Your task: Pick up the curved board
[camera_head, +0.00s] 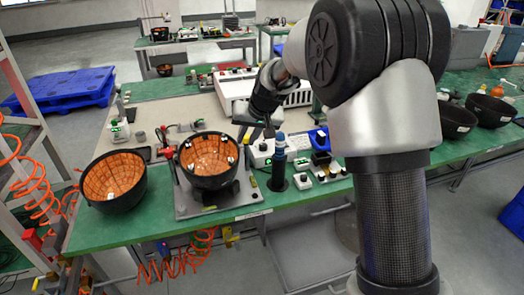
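Two dark bowl-shaped shells lined with curved orange-brown boards are on the near green table. One curved board (208,153) lines the shell on a grey fixture plate (190,207). The other curved board (112,175) lines the shell at the table's left end. I cannot tell which one the task names. My gripper (256,131) is just right of the fixture shell's rim, above the table, pointing down. Its dark fingers look spread apart with nothing between them. The view is small, and I cannot tell whether a finger touches the rim.
A blue-topped cylinder (280,147), small white boxes (303,181) and a white device (262,151) stand right of the fixture. More dark bowls (457,121) sit at the table's right. My arm hides the middle. Orange coiled hoses (180,262) hang below the front edge.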

